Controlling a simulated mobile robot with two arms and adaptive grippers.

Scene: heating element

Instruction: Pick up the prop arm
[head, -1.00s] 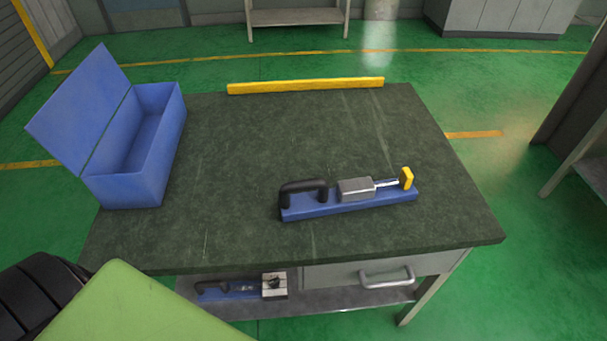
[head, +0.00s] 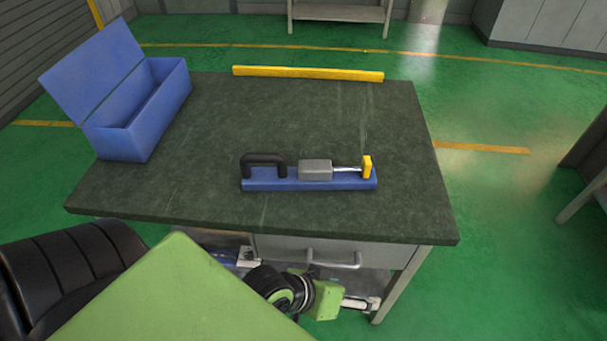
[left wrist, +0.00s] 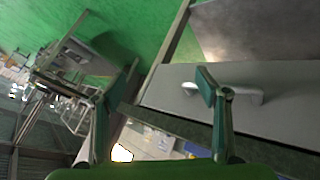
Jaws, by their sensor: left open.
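A long yellow bar (head: 308,73) lies along the far edge of the dark tabletop; I cannot tell for sure if it is the prop arm. Nearer the middle is a blue-based device (head: 310,184) with a black handle, a grey block, a metal rod and a yellow end piece. My left gripper (head: 350,302) is low in front of the table, below the drawer handle in the head view. In the left wrist view my left gripper (left wrist: 165,87) has its fingers spread with nothing between them. My right gripper is not in view.
A blue open-lidded box (head: 150,120) stands at the tabletop's left. The drawer handle (head: 333,260) juts from the table front and shows close to one finger in the left wrist view (left wrist: 228,93). The tabletop (head: 400,140) has free room around the device.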

